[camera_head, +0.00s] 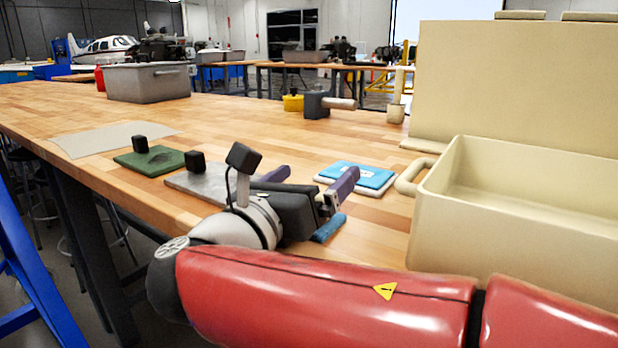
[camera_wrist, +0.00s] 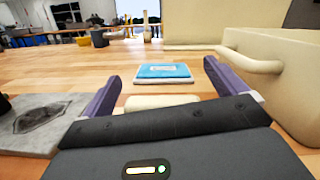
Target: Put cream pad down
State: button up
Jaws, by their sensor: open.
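A small cream pad (camera_wrist: 160,102) shows in the wrist view, low between my two purple fingers, and it looks to be lying on the wooden table (camera_head: 250,130). Its near edge is hidden by my gripper's dark body. Whether a finger touches it I cannot tell; a gap shows at each side. My gripper (camera_head: 312,178) is open, low over the table, and its fingers also show in the wrist view (camera_wrist: 161,78). I cannot make out the cream pad in the head view, where the gripper may cover it.
A blue-and-white pad stack (camera_head: 355,176) lies just beyond my fingers. A large cream bin (camera_head: 520,235) with a handle stands close right. A grey plate (camera_head: 190,181) and green pad (camera_head: 150,161), both with black knobs, lie left. A wooden-handled mallet (camera_head: 318,104) is farther back. A teal piece (camera_head: 328,228) lies beside my gripper.

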jog(key=r+v, duration=0.1)
jog(key=v, duration=1.1)
jog(key=shift+f, duration=0.1)
